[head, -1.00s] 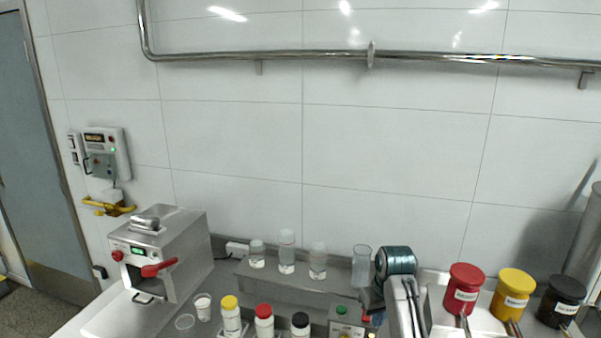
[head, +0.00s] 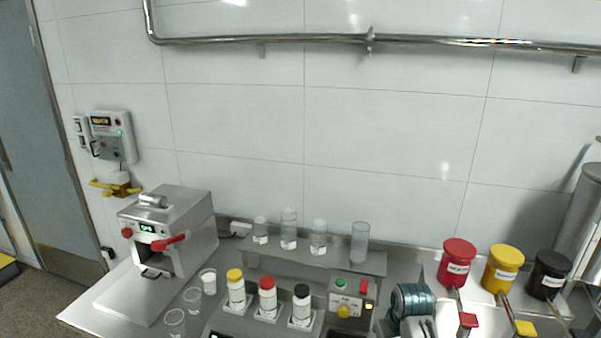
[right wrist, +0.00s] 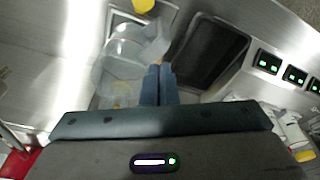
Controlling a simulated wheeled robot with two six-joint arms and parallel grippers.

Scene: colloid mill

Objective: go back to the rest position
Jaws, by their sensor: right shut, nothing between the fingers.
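My right arm (head: 413,300) comes in at the bottom of the head view, right of the control box. It is seen mostly as a teal wrist joint, and its fingers are hard to make out there. In the right wrist view my right gripper (right wrist: 161,72) is shut, its two blue-grey fingers together with nothing between them. A clear see-through vessel (right wrist: 122,52) shows just left of the fingertips; I cannot tell whether they touch. A dark recessed panel (right wrist: 207,52) lies to their right. My left gripper is not in view.
A steel machine with a red handle (head: 170,242) stands at left. White bottles with yellow (head: 236,290), red (head: 267,297) and black (head: 301,305) caps stand in front of a steel shelf (head: 375,264) with clear vessels. Red (head: 457,262), yellow (head: 502,268) and black (head: 548,275) jars stand at right.

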